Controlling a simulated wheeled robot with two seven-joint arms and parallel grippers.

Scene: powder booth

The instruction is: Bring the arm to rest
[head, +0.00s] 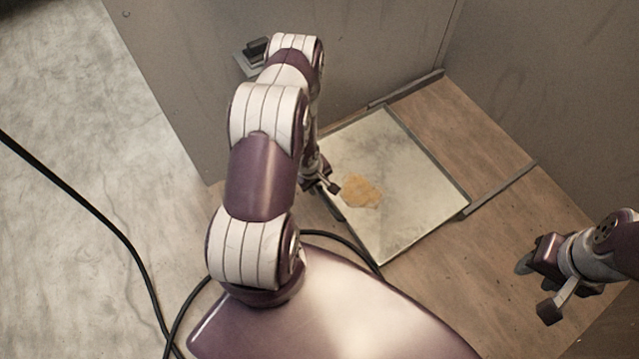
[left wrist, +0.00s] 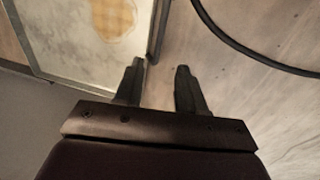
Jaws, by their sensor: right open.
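My left arm reaches forward from the left in the head view. Its gripper (head: 327,187) is low beside the left edge of a pale framed panel (head: 405,160), partly hidden by the arm. In the left wrist view the two dark fingers of my left gripper (left wrist: 158,68) stand apart with nothing between them, over bare wooden floor near the panel's frame. My right gripper (head: 534,289) is at the right, open and empty, above the wooden surface.
A tan powdery patch (head: 361,191) lies on the panel. Grey walls (head: 350,45) enclose the back and right. A small dark box (head: 256,50) is on a wall ledge. A black cable (head: 110,225) runs along the left. Wooden surface (head: 470,250) right of the panel is clear.

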